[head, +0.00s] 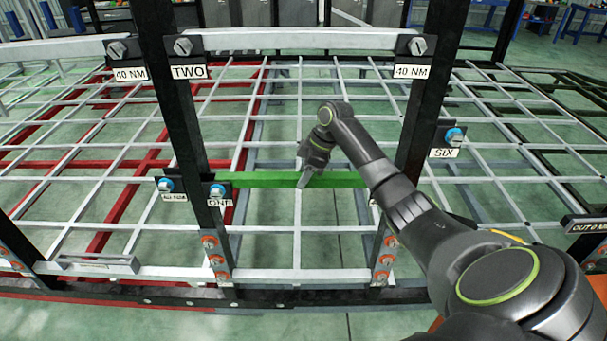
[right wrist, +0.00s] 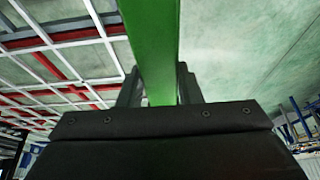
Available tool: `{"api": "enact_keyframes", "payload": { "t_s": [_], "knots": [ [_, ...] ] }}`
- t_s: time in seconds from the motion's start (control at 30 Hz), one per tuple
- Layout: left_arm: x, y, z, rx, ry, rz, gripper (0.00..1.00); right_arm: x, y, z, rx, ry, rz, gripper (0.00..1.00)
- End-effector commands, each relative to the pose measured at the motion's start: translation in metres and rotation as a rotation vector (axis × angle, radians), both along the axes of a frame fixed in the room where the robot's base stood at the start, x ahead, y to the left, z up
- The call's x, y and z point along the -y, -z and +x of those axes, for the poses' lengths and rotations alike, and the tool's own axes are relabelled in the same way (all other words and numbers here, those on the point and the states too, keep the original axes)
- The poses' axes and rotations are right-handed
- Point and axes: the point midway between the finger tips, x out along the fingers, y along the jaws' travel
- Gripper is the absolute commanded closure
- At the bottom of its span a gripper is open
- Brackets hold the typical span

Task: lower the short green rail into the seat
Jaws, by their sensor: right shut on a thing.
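The short green rail (head: 262,180) lies level across the gap between two black uprights in the head view. Its left end meets the bracket labelled ONE (head: 218,192) on the left upright (head: 185,110). Its right end reaches towards the right upright (head: 428,90), where my arm partly hides it. My right gripper (head: 306,178) is shut on the rail near its middle. In the right wrist view the green rail (right wrist: 152,45) runs between the two fingers (right wrist: 160,92). I cannot tell whether the rail rests in the seat. My left gripper is not in view.
A light grey top rail (head: 300,40) spans the uprights above, with bolted plates marked TWO and 40 NM. A bracket marked SIX (head: 447,140) sits right of my arm. A black lower beam (head: 300,297) runs along the front. Grey and red lattice bars lie behind.

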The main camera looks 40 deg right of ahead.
Motion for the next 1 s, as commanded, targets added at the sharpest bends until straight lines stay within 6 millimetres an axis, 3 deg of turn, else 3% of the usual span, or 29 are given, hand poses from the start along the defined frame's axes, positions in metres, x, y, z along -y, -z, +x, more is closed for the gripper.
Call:
{"api": "enact_keyframes", "payload": {
  "t_s": [0.13, 0.17, 0.33, 0.7, 0.87, 1.0],
  "knots": [
    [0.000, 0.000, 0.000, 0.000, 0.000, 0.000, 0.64, 0.000, 0.000, 0.001, 0.003, -0.001, 0.000, 1.00],
    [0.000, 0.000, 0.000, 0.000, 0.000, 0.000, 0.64, 0.000, 0.001, 0.001, 0.004, -0.001, 0.000, 0.67],
    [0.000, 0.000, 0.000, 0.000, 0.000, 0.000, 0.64, 0.000, 0.001, 0.001, 0.003, -0.001, 0.000, 0.45],
    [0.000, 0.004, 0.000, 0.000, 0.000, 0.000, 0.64, 0.002, -0.001, -0.001, 0.000, 0.000, -0.001, 0.43],
    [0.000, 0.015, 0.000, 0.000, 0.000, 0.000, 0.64, 0.010, -0.022, -0.006, 0.006, 0.000, -0.004, 0.43],
    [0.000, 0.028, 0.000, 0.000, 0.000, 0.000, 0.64, 0.020, -0.050, -0.012, 0.007, 0.000, -0.005, 0.43]
  ]
}}
